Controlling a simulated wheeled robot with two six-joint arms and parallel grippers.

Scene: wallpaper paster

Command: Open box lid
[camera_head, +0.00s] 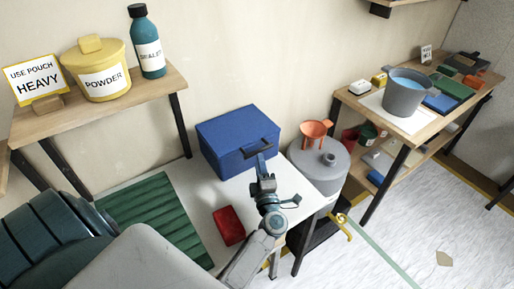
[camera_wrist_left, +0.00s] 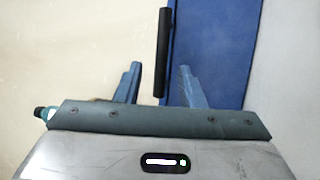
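The blue box (camera_head: 238,139) stands on the white table against the wall, and its lid looks shut. A dark bar handle (camera_head: 258,149) is on its front side. My left gripper (camera_head: 263,165) is right in front of the handle. In the left wrist view, the two fingers of my left gripper (camera_wrist_left: 160,82) are spread apart. The black handle (camera_wrist_left: 163,52) shows between and beyond them, with the blue box face (camera_wrist_left: 215,50) behind it. I cannot tell whether a finger touches the handle. My right gripper is not in view.
A red block (camera_head: 228,226) and a green ribbed mat (camera_head: 155,215) lie on the white table (camera_head: 205,190). A grey canister (camera_head: 320,165) with an orange funnel (camera_head: 316,131) stands just right of the box. A wooden shelf (camera_head: 150,88) holds the powder tub and bottle.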

